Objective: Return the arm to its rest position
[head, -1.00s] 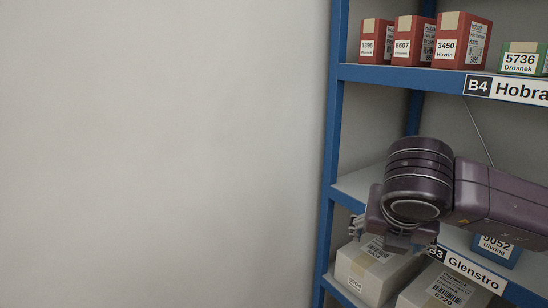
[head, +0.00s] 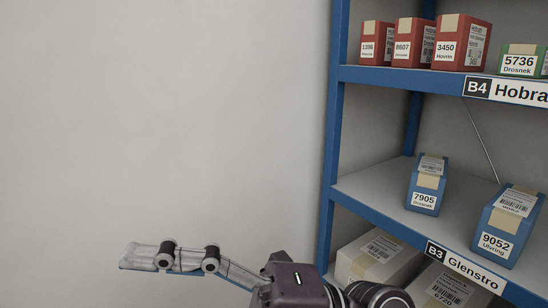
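My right gripper (head: 140,257) is at the lower left of the head view, in front of the bare wall. Its fingers point left and show edge-on, so whether they are apart or closed cannot be told. No parcel shows at its fingertips. Its purple wrist (head: 292,285) comes in from the bottom, in front of the shelf's lower left. My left gripper is not in view.
The blue rack (head: 333,140) stands at the right. Blue boxes 7905 (head: 427,185) and 9052 (head: 508,225) stand on shelf B3. Red boxes (head: 460,42) and a green box (head: 520,60) are on B4. White boxes (head: 375,258) sit below. The left wall (head: 160,120) is clear.

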